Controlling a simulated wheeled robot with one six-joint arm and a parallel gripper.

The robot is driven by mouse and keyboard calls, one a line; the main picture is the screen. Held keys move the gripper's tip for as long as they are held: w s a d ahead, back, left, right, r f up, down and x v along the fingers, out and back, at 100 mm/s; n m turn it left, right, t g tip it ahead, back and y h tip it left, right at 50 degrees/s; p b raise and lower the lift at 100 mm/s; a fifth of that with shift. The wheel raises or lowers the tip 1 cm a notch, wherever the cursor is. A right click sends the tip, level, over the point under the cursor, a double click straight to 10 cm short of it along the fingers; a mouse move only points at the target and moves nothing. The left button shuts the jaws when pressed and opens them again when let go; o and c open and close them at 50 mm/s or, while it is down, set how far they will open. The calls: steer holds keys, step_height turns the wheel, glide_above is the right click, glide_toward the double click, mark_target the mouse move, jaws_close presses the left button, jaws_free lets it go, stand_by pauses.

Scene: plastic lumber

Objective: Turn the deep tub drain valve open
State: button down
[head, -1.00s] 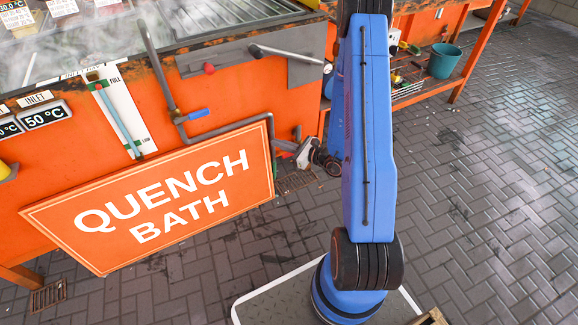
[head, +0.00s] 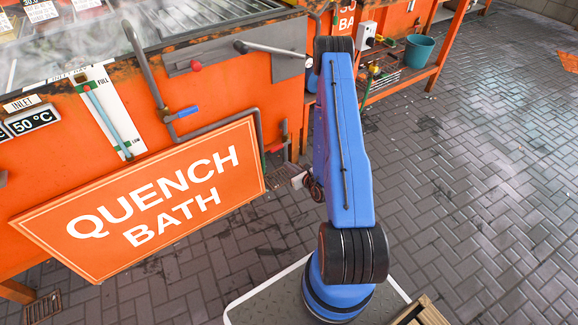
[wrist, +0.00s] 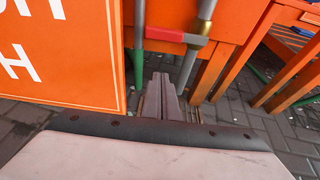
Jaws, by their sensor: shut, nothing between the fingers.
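A red lever handle (wrist: 172,35) lies roughly crosswise on a grey vertical pipe (wrist: 187,66) in the wrist view, beside the orange tub's lower right end. I take it for the drain valve, but no label on it is readable. My gripper (wrist: 160,78) is shut and empty, its fingers pointing toward the pipe, below the red handle in the picture and apart from it as far as I can tell. In the head view my arm hides much of this area. The orange tub (head: 60,185) carries a "QUENCH BATH" sign (head: 150,200).
A blue lever (head: 183,113) sits on the tub's front pipe. A grey bar (head: 270,48) juts from the upper right corner. Another orange bench with a teal bucket (head: 419,50) stands at the back. Paved floor (head: 480,170) at right is clear.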

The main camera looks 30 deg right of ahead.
mark_target(281, 146)
steer(key=x, duration=0.8)
steer(key=shift+s+r, duration=0.15)
steer(key=shift+r, duration=0.9)
steer(key=shift+s+r, duration=0.15)
steer(key=shift+r, duration=0.9)
steer(key=shift+d, duration=0.1)
steer(key=shift+r+m+y, duration=0.15)
steer(key=shift+m+y, duration=0.15)
steer(key=shift+m, duration=0.1)
